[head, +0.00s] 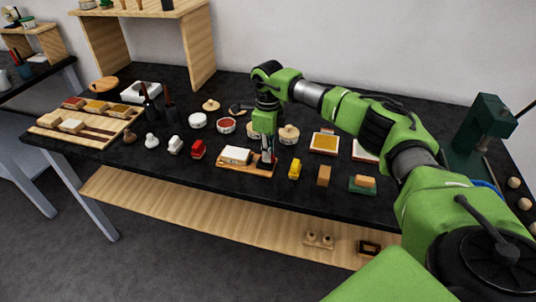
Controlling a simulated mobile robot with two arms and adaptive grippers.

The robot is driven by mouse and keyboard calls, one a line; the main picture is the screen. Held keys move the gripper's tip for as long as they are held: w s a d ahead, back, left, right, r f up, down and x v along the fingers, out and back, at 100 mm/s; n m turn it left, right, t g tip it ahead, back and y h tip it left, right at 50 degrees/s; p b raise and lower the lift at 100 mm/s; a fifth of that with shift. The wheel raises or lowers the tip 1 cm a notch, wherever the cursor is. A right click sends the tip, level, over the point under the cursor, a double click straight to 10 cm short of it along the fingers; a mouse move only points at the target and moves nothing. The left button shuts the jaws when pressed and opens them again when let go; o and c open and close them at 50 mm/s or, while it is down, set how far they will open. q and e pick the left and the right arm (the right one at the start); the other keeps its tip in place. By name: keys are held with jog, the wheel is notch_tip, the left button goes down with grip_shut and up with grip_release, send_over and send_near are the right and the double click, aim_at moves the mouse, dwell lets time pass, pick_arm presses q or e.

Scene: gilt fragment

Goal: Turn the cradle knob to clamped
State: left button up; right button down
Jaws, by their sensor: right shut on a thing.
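The cradle (232,169) is a small wooden board near the front edge of the black table, with a pale block (237,155) lying on it. My right gripper (267,162) points down at the cradle's right end, beside the pale block. It is shut on the cradle knob, which is mostly hidden by the fingers; a little red shows there. The knob's setting cannot be read from this view. My left gripper is not in view.
A red item (198,149) stands left of the cradle and a yellow item (295,169) right of it. Round dishes (227,125) sit behind. A wooden tray (82,138) lies at the left, and a dark green press (484,125) stands at the right.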

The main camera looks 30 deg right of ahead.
jog(key=shift+n, duration=0.4)
jog(key=c, duration=2.1)
grip_release()
jog(key=shift+c, duration=0.2)
notch_tip(320, 180, up, 12)
